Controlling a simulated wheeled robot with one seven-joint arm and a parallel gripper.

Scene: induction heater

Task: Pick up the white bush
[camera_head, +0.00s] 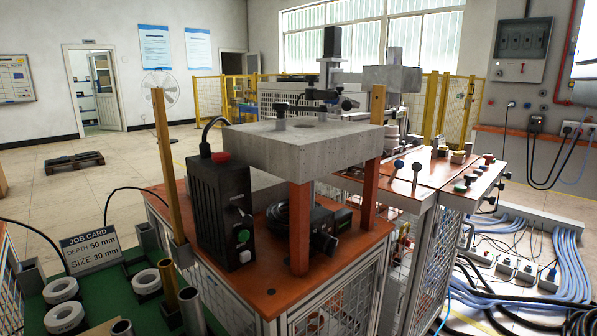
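Several ring-shaped bushes lie on the green surface (108,298) at the lower left. One white bush (60,289) lies flat near the left edge, with another white bush (65,317) just in front of it. I cannot tell which one the task means. My gripper does not show in this view.
Upright metal tubes (191,309) and a brass rod (168,285) stand beside the rings. A job card (90,249) stands behind them. To the right, a black control box (222,212) and a grey slab (300,145) on orange posts crowd the orange-topped bench.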

